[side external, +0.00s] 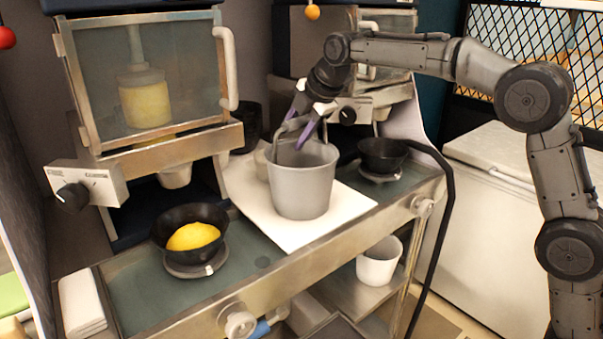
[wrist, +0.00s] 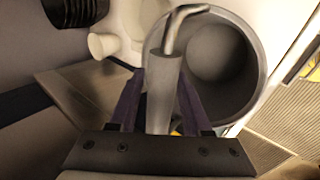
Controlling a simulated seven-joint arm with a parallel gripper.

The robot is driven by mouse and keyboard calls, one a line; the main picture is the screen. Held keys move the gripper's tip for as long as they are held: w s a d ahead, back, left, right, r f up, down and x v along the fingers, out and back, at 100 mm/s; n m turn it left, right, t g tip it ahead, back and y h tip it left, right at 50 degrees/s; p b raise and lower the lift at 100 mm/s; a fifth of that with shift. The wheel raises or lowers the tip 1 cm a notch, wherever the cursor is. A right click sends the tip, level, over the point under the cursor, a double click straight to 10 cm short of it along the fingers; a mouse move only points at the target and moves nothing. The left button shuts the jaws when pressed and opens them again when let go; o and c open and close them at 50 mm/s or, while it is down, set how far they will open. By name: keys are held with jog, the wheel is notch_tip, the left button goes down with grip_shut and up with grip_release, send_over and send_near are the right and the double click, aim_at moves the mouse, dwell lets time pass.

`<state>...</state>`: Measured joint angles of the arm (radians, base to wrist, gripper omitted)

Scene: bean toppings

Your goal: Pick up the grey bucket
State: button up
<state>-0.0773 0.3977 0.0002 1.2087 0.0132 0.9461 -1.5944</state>
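The grey bucket (side external: 303,187) stands upright on a white mat (side external: 245,190) at the middle of the counter. Its grey handle (wrist: 166,88) sticks up at the rim. My gripper (side external: 292,133) is just above the bucket's back left rim, pointing down. In the wrist view my gripper (wrist: 160,77) has its two purple fingers on either side of the handle, spread apart, with a small gap showing at the left. The bucket's round opening (wrist: 213,62) lies beyond and to the right of the fingers, and it looks empty.
A black bowl with yellow food (side external: 193,236) sits on a left burner. Another black pan (side external: 382,154) sits right of the bucket. Dispenser machines (side external: 150,85) stand behind. A white cup (side external: 378,262) is on the lower shelf. A black hose (side external: 449,200) hangs at the right.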

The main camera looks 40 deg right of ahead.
grip_shut()
jog(key=shift+r, duration=0.1)
dwell(1.0)
